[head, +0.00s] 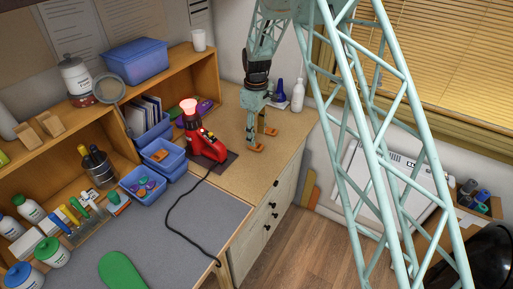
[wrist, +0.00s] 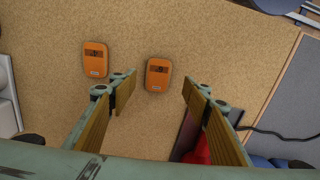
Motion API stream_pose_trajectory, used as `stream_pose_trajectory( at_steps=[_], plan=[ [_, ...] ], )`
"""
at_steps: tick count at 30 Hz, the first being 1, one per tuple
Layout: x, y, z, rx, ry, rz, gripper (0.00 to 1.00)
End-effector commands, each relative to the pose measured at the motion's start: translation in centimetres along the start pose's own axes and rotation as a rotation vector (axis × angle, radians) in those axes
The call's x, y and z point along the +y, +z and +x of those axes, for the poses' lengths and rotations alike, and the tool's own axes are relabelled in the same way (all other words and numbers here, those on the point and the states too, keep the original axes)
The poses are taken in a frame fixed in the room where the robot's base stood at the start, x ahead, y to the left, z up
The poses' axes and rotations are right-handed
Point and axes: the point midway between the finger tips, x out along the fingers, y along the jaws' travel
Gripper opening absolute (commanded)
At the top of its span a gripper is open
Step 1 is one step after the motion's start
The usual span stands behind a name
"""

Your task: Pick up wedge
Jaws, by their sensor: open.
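Two small orange rounded pieces with dark labels, which look like the wedges, lie apart on the tan bench top. In the wrist view one orange piece (wrist: 158,74) shows between my fingertips, and the other orange piece (wrist: 96,59) lies outside the left finger. My gripper (wrist: 159,86) is open with nothing held. In the head view my gripper (head: 259,137) points down over the bench, with orange pieces (head: 257,150) (head: 271,131) close by its fingertips. I cannot tell the exact height of the fingertips above the bench.
A red device (head: 207,146) with a glowing lamp and black cable stands left of my gripper. Blue bins (head: 143,185) are further left. A dark blue bottle (head: 280,90) and a white bottle (head: 298,95) stand behind. The bench front right is clear.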

Motion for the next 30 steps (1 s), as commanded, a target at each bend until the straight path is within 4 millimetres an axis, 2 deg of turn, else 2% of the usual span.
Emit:
stream_pose_trajectory(
  at_steps=[11, 24, 30],
  plan=[
    [0.0, 0.0, 0.4, -0.001, -0.001, 0.000, 0.44],
    [0.3, 0.0, 4.1, -0.001, -0.001, 0.000, 0.44],
    [0.3, -0.1, 5.1, 0.000, 0.000, 0.000, 0.44]
  ],
)
